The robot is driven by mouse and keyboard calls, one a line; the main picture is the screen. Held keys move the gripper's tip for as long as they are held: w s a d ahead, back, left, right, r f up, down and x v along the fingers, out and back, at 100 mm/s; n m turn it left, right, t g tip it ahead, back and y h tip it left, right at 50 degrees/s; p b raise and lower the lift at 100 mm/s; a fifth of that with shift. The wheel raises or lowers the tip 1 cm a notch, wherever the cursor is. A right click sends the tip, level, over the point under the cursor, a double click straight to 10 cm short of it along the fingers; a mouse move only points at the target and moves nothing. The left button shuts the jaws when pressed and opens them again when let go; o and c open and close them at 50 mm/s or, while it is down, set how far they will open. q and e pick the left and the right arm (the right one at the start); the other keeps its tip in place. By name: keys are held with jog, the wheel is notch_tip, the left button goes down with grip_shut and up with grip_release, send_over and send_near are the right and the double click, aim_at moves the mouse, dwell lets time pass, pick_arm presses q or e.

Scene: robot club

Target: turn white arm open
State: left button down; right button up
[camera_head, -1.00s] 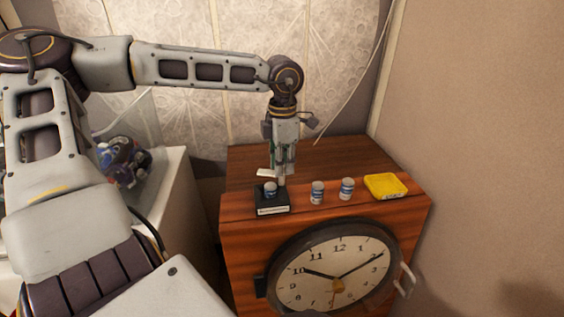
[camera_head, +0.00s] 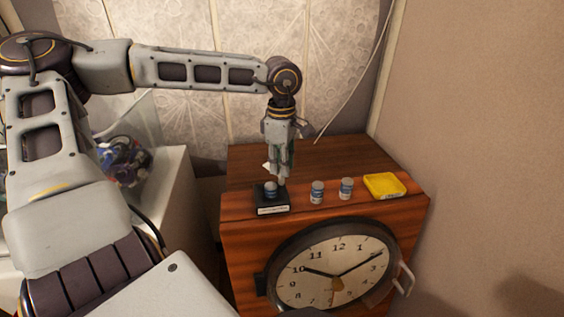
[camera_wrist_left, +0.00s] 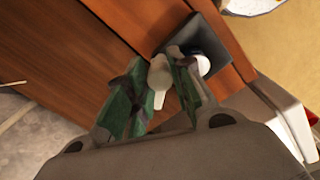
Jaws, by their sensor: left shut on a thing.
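The white arm (camera_head: 266,167) is a small pale lever at the black block (camera_head: 273,209), on the wooden cabinet's top. In the head view only a bit of it shows, left of the fingers. In the left wrist view the white arm (camera_wrist_left: 160,76) lies between the green finger pads. My left gripper (camera_head: 281,178) points down and is shut on it, just behind the block. A small vial (camera_head: 270,189) stands at the block; its white cap (camera_wrist_left: 203,65) shows beside one finger. My right gripper is not in view.
Two more small vials (camera_head: 317,192) (camera_head: 346,188) and a yellow tray (camera_head: 384,190) stand right of the block, near the cabinet's front edge. A big clock (camera_head: 333,270) is on the cabinet front. The rear of the cabinet top (camera_head: 333,155) is clear.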

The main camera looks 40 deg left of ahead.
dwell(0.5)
pick_arm(q)
jog(key=c, duration=1.2)
grip_release()
jog(key=shift+r, duration=0.1)
notch_tip(320, 180, up, 12)
jog(key=shift+s, duration=0.15)
